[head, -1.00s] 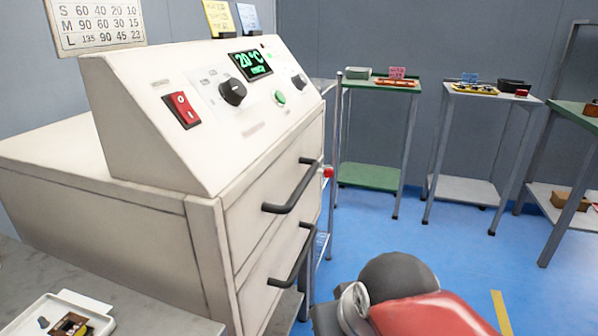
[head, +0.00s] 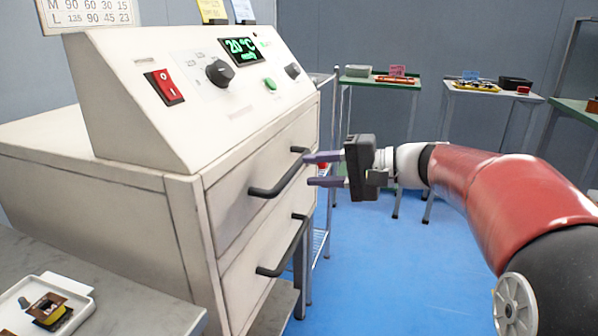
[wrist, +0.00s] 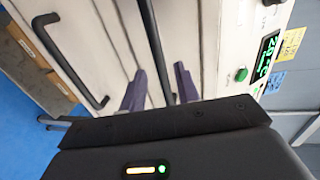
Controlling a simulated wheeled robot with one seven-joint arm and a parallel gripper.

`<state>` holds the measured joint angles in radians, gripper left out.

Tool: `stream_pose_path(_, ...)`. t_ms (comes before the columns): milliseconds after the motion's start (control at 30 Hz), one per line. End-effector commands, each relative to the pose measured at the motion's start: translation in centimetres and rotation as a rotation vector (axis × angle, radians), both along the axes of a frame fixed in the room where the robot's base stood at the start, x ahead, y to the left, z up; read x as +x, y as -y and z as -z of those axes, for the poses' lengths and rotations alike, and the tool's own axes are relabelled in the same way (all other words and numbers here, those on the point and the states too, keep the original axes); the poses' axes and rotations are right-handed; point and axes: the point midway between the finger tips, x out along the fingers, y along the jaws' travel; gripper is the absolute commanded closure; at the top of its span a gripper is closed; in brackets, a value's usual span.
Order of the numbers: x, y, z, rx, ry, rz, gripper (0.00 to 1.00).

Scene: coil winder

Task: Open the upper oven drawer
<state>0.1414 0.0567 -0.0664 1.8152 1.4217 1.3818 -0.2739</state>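The oven (head: 130,190) is a cream cabinet with a sloped control panel and two drawers. The upper drawer (head: 235,196) has a dark bar handle (head: 279,176) and looks shut. The lower drawer (head: 245,275) has a similar handle (head: 284,248) and also looks shut. My gripper (head: 322,170) is open in front of the upper handle, near its far end. In the wrist view, the upper handle (wrist: 152,45) runs into the space between the two purple fingers (wrist: 158,90). I cannot tell whether either finger touches it.
A grey bench (head: 130,300) with a white tray (head: 20,310) stands at the left front. A wire rack (head: 322,225) stands just beyond the oven. Side tables line the back wall. Blue floor (head: 390,275) is clear ahead.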

Motion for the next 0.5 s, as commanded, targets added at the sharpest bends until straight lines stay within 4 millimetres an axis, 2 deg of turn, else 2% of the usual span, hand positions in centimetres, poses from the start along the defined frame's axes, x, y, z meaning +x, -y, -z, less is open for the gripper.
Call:
stream_pose_path(233, 1.3, -3.7, 0.8, -0.002, -0.001, -0.002, 0.68)
stream_pose_path(500, 1.8, -5.1, 1.2, -0.003, -0.002, 0.001, 0.68)
